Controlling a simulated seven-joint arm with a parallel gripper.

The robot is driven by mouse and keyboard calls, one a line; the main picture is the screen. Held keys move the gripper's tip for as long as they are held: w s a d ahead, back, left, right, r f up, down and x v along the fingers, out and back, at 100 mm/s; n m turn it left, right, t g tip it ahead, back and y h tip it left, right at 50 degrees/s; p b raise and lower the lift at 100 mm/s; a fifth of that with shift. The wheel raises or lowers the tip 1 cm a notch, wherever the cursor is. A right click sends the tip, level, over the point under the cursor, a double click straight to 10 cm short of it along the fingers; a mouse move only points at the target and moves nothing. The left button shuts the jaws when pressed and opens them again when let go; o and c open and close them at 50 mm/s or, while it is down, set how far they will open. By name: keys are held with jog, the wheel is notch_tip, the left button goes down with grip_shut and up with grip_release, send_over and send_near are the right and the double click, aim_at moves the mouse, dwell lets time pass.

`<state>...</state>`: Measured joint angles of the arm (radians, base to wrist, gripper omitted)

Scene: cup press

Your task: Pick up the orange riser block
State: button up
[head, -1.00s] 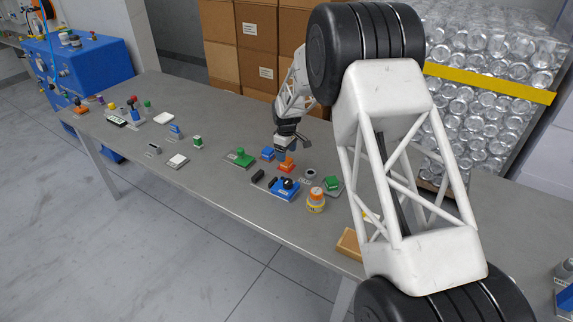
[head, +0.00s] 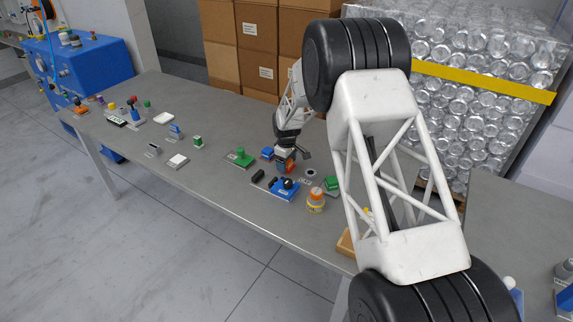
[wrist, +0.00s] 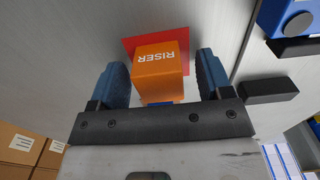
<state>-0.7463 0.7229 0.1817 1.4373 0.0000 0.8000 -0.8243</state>
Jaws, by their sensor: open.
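The orange riser block (wrist: 161,73), with "RISER" printed on it in white, stands on a red square (wrist: 130,46) on the grey table. In the wrist view it is between the two blue-padded fingers of my gripper (wrist: 162,66). A gap shows on the right side; the left finger is very close to the block, and I cannot tell if it touches. In the head view my gripper (head: 286,158) is down over the block (head: 284,168), which it partly hides.
A blue block (head: 267,153) and a green-topped piece (head: 241,158) are left of the gripper. A blue fixture with a black knob (head: 286,187) is in front. A yellow-and-orange jar (head: 316,201) and a green block (head: 332,183) are to the right.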

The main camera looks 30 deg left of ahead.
dwell(0.3)
jog(key=c, duration=1.1)
jog(key=shift+r, duration=0.15)
jog(key=shift+r, duration=4.85)
